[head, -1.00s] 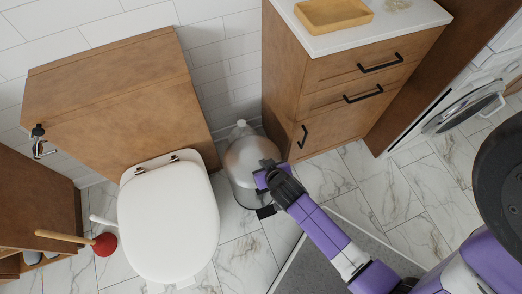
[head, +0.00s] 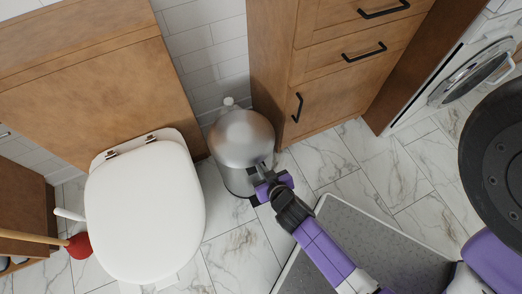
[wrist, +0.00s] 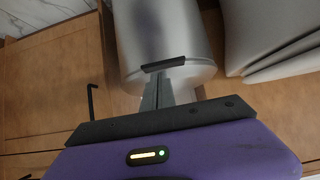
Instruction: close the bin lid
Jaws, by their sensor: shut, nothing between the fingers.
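The bin is a silver metal cylinder with a domed lid (head: 241,136). It stands on the floor between the toilet and the wooden cabinet in the head view. The lid appears to lie down on the bin body (head: 236,180), with no clear gap visible. The wrist view shows the body (wrist: 165,28) upside down, with a black tab (wrist: 163,66) near the lid's edge. My gripper (head: 264,178) is shut and empty at the bin's front right. In the wrist view its fingers (wrist: 157,82) point at the tab; I cannot tell whether they touch it.
The toilet (head: 145,210) stands close on the left with its seat cover down. The wooden cabinet (head: 320,90) stands close on the right, its black door handle (head: 297,108) sticking out. A grey mat (head: 370,250) lies in front. A red plunger (head: 79,245) is at far left.

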